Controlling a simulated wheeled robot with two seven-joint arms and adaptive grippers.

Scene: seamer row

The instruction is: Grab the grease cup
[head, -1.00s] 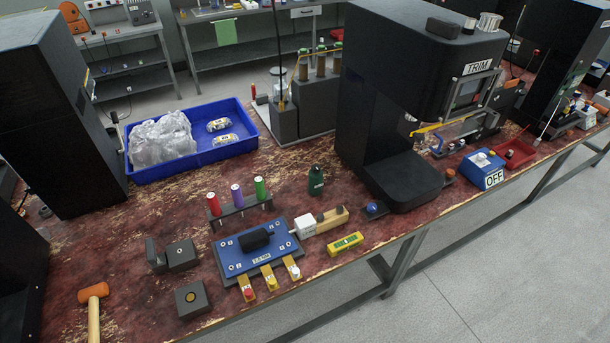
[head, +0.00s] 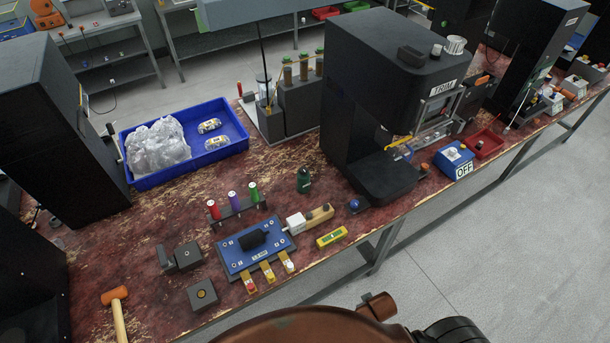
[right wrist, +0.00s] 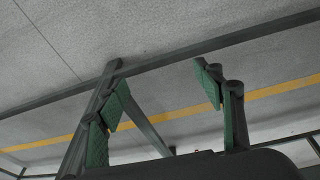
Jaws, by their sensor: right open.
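No part is clearly labelled as the grease cup. A small dark green rounded container (head: 304,181) with a pale marking stands upright on the worn red bench (head: 130,265), and it may be the cup. It stands left of the TRIM machine and behind the yellow block. My right gripper (right wrist: 162,103) shows in the right wrist view, with its green-padded fingers wide apart and nothing between them. Floor and bench frame lie beyond it, so it is away from the bench-top objects. My left gripper is out of view.
The black TRIM machine (head: 365,100) stands right of the green container. In front are a blue plate (head: 232,262), a yellow block (head: 332,237) and a white-and-wood piece (head: 308,218). A rack of colored handles (head: 236,207) stands left. A blue tray (head: 136,181) lies behind.

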